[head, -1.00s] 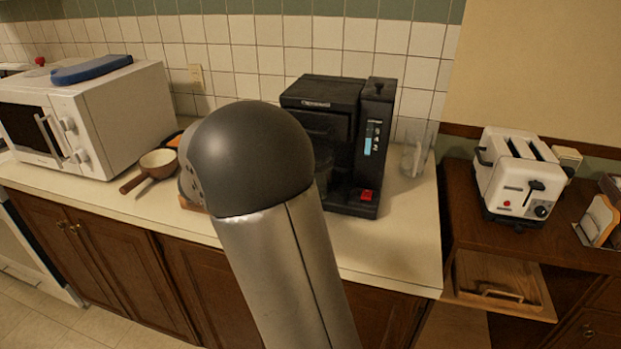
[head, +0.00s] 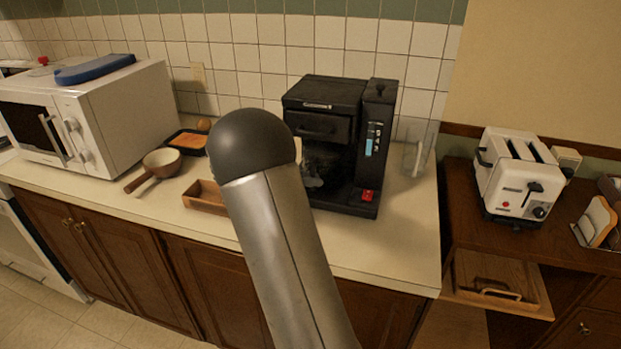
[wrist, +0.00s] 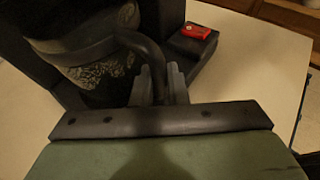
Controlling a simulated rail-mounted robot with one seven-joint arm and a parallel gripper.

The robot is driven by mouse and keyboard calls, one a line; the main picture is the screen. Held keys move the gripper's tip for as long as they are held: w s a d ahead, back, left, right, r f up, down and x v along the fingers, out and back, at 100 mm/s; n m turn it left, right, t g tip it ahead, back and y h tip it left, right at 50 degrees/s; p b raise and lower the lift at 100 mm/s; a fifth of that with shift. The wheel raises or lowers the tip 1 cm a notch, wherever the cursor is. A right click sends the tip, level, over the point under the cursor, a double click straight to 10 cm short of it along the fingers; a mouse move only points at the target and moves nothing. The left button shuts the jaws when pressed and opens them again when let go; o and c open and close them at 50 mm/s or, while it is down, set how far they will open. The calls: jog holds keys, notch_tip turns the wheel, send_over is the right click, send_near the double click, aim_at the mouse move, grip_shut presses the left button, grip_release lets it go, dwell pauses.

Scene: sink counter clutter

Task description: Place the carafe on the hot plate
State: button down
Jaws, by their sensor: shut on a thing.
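The black coffee maker (head: 331,112) stands on the counter against the tiled wall. The glass carafe (head: 322,166) shows partly in its lower opening in the head view, with my arm in front of its left side. In the wrist view the carafe (wrist: 100,60) is close, with a dark band and a dark curved handle. My gripper (wrist: 158,86) is shut on that handle. The carafe is inside or at the front of the machine's bay. The hot plate under it is hidden, so I cannot tell whether they touch.
A red switch (head: 367,195) sits on the machine's base. A clear glass container (head: 414,158) stands to its right. A wooden box (head: 205,197), a saucepan (head: 160,162) and a white microwave (head: 100,115) are to the left. The counter's front right is clear.

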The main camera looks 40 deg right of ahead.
jog(key=shift+f, duration=0.15)
jog(key=c, duration=1.4)
grip_release()
jog(key=shift+c, duration=0.2)
jog(key=b+v, duration=0.1)
jog(key=v, duration=1.1)
jog(key=s+a+f+m+t+y, duration=0.1)
jog(key=s+a+m+y, duration=0.3)
jog(key=s, duration=0.5)
jog(key=s+a+f+m+t+y, duration=0.1)
jog(key=s+a+f+m+y, duration=0.3)
jog(key=s+a, duration=0.5)
jog(key=s+a+f+m+t+y, duration=0.2)
jog(key=s+a+m+y, duration=0.3)
jog(key=s, duration=0.4)
jog(key=a+f+m, duration=0.1)
jog(key=a, duration=0.1)
jog(key=shift+s+a+m, duration=0.25)
jog(key=shift+m, duration=0.05)
